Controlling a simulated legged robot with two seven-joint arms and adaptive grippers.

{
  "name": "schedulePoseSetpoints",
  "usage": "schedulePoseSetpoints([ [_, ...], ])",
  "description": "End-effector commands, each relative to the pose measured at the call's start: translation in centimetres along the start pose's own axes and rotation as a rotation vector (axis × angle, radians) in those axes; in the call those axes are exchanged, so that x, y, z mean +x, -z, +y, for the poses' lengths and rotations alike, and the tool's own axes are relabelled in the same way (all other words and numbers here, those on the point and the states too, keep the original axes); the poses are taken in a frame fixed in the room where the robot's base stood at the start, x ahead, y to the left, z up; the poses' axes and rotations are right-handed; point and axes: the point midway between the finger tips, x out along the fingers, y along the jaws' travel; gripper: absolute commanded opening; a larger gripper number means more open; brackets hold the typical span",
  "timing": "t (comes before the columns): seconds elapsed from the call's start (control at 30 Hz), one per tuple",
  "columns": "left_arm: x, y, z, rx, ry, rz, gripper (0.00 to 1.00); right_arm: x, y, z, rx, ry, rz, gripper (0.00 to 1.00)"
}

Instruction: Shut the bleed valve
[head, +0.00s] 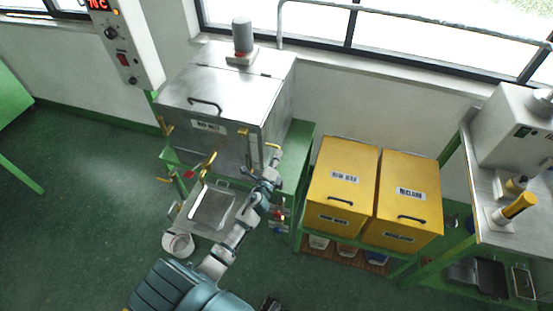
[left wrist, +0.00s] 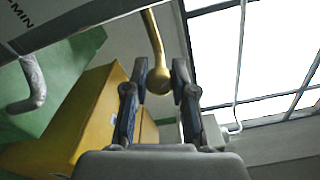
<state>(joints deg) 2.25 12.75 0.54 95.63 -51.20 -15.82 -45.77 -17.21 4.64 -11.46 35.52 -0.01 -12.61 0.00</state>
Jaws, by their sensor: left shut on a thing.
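A brass lever (left wrist: 153,35) with a round knob runs down between my left gripper's fingers (left wrist: 160,75) in the left wrist view. The fingers are shut on it near the knob. In the head view, my left gripper (head: 273,163) is at the right front corner of the steel tank (head: 215,95), just below a small brass handle (head: 272,146). More brass fittings (head: 208,163) are on the tank's front. I cannot read any label that names the bleed valve. My right gripper is not in view.
A steel tray (head: 211,207) lies below the tank's front, beside my left arm. Two yellow bins (head: 341,172) stand to the right on a green rack. A control box (head: 125,45) is at upper left. Green floor (head: 80,220) is open at left.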

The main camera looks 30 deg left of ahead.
Motion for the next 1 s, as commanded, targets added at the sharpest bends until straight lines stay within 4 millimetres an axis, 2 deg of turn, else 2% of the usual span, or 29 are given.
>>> schedulePoseSetpoints([
  [0.6,-0.1,0.0,0.4,-0.587,-0.008,-0.005,0.0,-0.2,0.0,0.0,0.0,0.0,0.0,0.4],
  [1.0,-0.1,0.1,0.6,-0.887,-0.01,-0.005,0.0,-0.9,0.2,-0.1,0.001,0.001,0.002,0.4],
])
